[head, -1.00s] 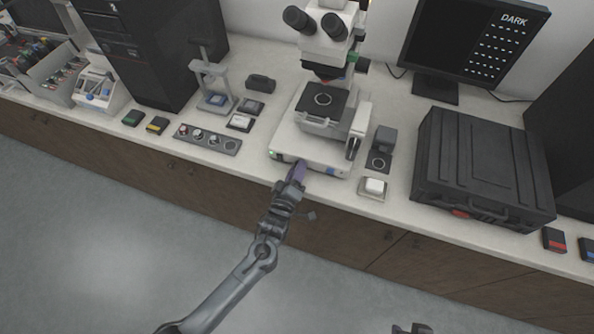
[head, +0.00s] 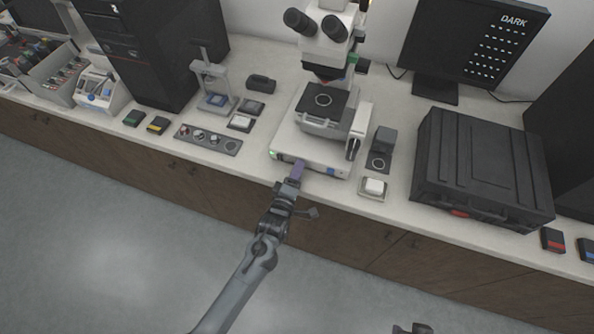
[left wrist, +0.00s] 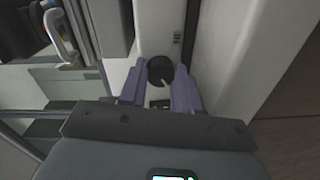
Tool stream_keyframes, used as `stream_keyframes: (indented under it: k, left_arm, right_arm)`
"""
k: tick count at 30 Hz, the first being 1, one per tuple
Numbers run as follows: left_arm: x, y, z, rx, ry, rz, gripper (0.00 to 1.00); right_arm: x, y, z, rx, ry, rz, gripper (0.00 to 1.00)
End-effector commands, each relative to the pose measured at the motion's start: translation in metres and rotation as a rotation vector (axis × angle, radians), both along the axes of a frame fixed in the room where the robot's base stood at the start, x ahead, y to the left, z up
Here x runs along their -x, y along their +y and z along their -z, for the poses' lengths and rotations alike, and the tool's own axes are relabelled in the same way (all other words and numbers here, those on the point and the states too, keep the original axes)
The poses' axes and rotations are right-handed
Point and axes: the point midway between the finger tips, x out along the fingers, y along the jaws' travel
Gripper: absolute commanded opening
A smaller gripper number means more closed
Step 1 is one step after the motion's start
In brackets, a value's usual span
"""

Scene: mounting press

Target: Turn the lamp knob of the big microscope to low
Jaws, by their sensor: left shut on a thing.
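The big microscope (head: 322,104) stands on the bench at the back middle, with its white base (head: 300,146) facing the front edge. My left gripper (head: 298,168) reaches the front of this base from below. In the left wrist view, the round black lamp knob (left wrist: 160,69) with a pale pointer line sits between the two purple fingers of my left gripper (left wrist: 163,76), which are shut on it. The head view hides the knob behind the fingers. A small dark part of what looks like my right gripper (head: 412,328) shows at the bottom edge; its fingers are unclear.
A white-topped block (head: 373,187) and a small dark device (head: 380,150) stand right of the base. A large black case (head: 480,165) is further right. A grey strip with round items (head: 208,139) lies to the left. The floor in front is clear.

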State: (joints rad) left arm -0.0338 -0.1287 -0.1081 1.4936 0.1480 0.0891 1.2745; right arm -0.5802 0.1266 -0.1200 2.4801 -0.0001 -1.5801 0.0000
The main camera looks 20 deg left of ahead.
Motion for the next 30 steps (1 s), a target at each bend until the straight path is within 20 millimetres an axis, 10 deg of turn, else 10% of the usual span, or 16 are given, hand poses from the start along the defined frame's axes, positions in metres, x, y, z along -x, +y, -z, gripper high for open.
stream_keyframes:
  k: [5,6,10,30]
  left_arm:
    - [0.0001,0.0005,0.0010,0.001,0.003,-0.002,0.02]
    - [0.0001,0.0005,0.0010,0.000,0.003,-0.002,0.38]
    - [0.0001,0.0004,0.0007,0.000,0.002,-0.001,0.58]
    - [0.0002,0.0010,0.0029,-0.174,0.008,0.001,0.58]
  right_arm:
    - [0.0000,0.0001,0.0001,0.000,0.000,0.001,0.38]
    - [0.0000,0.0003,0.0001,-0.001,0.000,0.001,0.38]
    - [-0.0001,0.0008,0.0001,-0.004,0.001,0.002,0.38]
    - [-0.0002,0.0022,0.0034,-0.009,0.000,0.006,0.38]
